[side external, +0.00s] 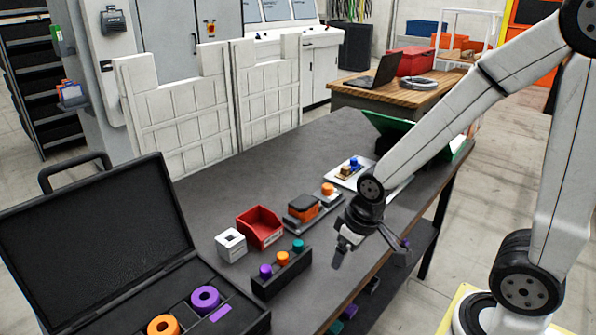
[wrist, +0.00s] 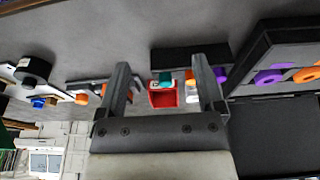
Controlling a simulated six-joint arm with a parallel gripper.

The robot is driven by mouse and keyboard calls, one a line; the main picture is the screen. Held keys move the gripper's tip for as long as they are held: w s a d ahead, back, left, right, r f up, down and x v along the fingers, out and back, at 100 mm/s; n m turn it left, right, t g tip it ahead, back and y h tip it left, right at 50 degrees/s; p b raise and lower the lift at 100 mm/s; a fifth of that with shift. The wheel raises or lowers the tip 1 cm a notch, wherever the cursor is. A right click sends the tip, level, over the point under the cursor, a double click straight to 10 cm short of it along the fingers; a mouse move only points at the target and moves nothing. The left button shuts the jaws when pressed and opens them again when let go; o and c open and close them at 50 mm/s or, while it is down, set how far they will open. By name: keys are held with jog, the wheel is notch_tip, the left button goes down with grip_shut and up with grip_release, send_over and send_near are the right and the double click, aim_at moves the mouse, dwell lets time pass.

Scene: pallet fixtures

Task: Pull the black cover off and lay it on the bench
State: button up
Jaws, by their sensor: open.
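My gripper (side external: 369,258) is open and empty above the front edge of the dark bench (side external: 330,150). Its two spread fingers (wrist: 161,64) show in the wrist view, with nothing between them. A round black piece, which looks like the black cover (wrist: 33,68), sits on a pale plate at the left of the wrist view, well apart from the fingers. In the side view I cannot make it out; my arm covers part of that plate (side external: 400,190). An orange block with black parts (side external: 303,206) stands on another plate.
A red bin (side external: 259,227), a white block (side external: 231,243) and a black rack with purple, orange and teal cylinders (side external: 281,272) stand left of my gripper. An open black case (side external: 95,235) fills the near left. A plate with blue and gold pieces (side external: 352,172) lies farther back.

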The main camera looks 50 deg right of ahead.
jog(key=shift+o, duration=1)
jog(key=r+m+g, duration=0.2)
jog(key=m+g, duration=0.1)
jog(key=m, duration=1.5)
send_over(302, 202)
jog(key=shift+d+f, duration=0.1)
jog(key=shift+f, duration=0.1)
jog(key=shift+f, duration=0.1)
jog(key=shift+f, duration=3.8)
